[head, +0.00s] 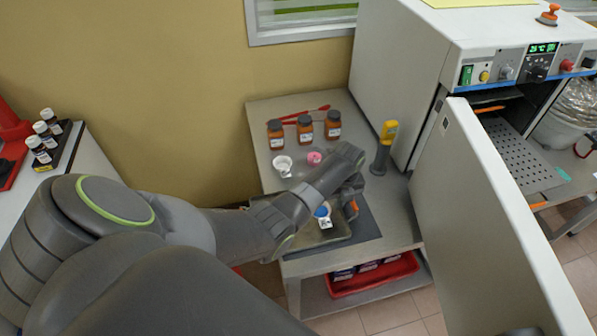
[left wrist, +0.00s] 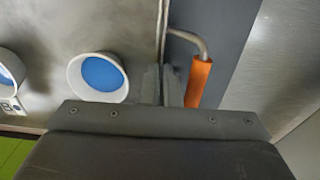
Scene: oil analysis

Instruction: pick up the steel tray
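The steel tray (head: 335,236) lies on a dark mat on the small table, partly hidden by my left arm. It holds white cups with blue contents; one cup (left wrist: 98,77) shows in the left wrist view. The tray's orange handle (left wrist: 200,82) sticks out on its right side and also shows in the head view (head: 352,208). My left gripper (left wrist: 165,85) is at that side of the tray, its fingers close together by the rim and just left of the orange grip. Whether they clasp anything is unclear. My right gripper is not in view.
Several brown bottles (head: 305,130), a white dish (head: 283,165), a pink item (head: 314,158) and a yellow-topped device (head: 385,145) stand behind the tray. An open oven door (head: 485,225) is close on the right. A red bin (head: 372,276) sits on the lower shelf.

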